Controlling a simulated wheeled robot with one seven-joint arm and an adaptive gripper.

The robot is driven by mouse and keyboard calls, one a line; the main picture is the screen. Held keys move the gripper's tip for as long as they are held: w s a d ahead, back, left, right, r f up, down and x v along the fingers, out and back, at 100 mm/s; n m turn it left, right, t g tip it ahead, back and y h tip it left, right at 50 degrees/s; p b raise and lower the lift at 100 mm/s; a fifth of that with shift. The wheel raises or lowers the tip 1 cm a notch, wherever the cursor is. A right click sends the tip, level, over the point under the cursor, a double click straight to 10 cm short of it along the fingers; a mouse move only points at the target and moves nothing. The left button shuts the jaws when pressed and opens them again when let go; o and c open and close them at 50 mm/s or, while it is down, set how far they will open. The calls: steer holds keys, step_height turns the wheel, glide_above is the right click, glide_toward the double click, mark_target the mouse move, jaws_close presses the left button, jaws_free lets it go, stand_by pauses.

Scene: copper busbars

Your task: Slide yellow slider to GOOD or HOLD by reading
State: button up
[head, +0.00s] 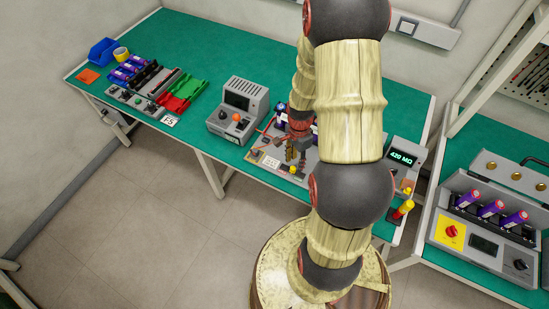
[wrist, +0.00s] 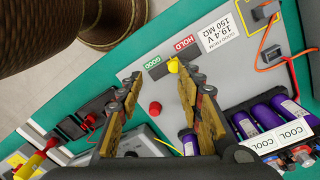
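The yellow slider (wrist: 173,65) sits near the middle of a dark track on a grey panel (wrist: 215,80). In the wrist view a green GOOD label (wrist: 152,58) and a red HOLD label (wrist: 184,44) lie beside the track. The slider also shows in the head view (head: 293,169). A meter (head: 403,156) reads 420 MΩ. A white card (wrist: 230,28) shows 19.4 V and 150 MΩ; its small print is hard to read. My gripper (wrist: 160,72) is open over the panel, its right fingertip close to the slider; contact cannot be told.
Purple cells (wrist: 270,115) with COOL tags lie on the panel. A red knob (wrist: 155,108) shows between my fingers. A grey instrument (head: 238,108) stands left of the panel. A red-and-yellow probe (head: 402,210) stands at the right bench edge. Green bench between the instruments is clear.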

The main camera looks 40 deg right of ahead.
mark_target(293, 167)
steer(key=shift+w+d+m, duration=0.25)
steer(key=shift+w+m, duration=0.35)
steer(key=shift+w, duration=0.2)
steer(key=shift+w+d+r+m+t, duration=0.1)
steer(key=shift+w+d+m+t, duration=0.15)
steer(key=shift+m, duration=0.45)
steer(key=shift+s+f+b, duration=0.1)
steer(key=shift+f+b, duration=0.8)
steer(key=shift+f, duration=3)
steer(key=shift+c, duration=1.4)
jaws_close()
